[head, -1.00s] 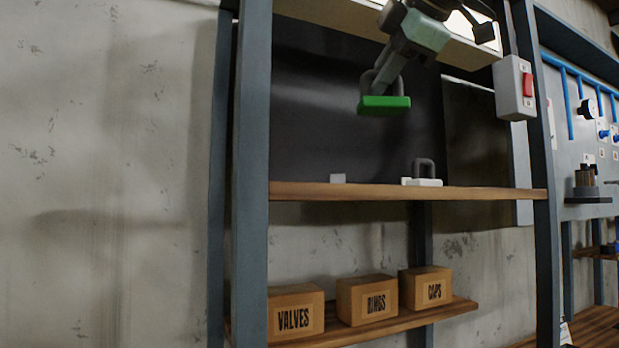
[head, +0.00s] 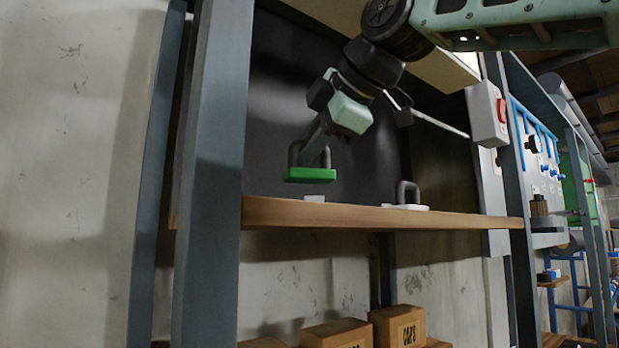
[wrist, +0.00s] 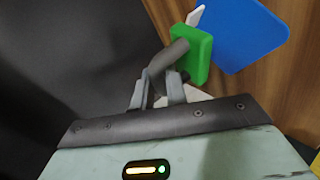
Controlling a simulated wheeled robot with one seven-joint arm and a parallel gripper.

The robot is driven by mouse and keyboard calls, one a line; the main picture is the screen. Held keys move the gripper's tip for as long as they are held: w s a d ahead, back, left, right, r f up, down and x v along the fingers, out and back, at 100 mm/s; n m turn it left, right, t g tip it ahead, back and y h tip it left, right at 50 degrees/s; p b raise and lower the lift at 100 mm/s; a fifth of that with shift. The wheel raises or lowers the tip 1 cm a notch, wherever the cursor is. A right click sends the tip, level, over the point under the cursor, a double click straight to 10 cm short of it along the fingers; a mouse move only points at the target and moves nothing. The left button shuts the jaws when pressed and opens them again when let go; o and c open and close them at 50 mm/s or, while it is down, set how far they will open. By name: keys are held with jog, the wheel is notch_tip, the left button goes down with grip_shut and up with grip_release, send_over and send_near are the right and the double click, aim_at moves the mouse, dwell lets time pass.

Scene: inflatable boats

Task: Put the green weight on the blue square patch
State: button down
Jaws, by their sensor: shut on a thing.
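The green weight (head: 311,175) has a flat green base and a dark grey loop handle. My gripper (head: 316,150) is shut on its handle and holds it above the wooden shelf, near the left part. In the wrist view the green weight (wrist: 191,58) hangs from my gripper (wrist: 160,92). The blue square patch (wrist: 238,32) lies on the wooden surface just beyond the weight, partly cut off by the frame's top edge. The patch cannot be made out in the head view.
A white weight (head: 408,207) with a grey handle stands on the shelf (head: 360,216) to the right. A small pale block (head: 314,198) sits on the shelf below the green weight. Shelf posts (head: 208,170) flank the bay. Cardboard boxes (head: 398,325) are on the lower shelf.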

aim_at(312, 171)
jog(key=shift+f, duration=2)
jog(key=c, duration=1.4)
grip_release()
jog(key=shift+f, duration=0.15)
jog(key=b+v, duration=0.2)
jog(key=v, duration=1)
jog(key=shift+b, duration=0.3)
jog(key=shift+s, duration=0.1)
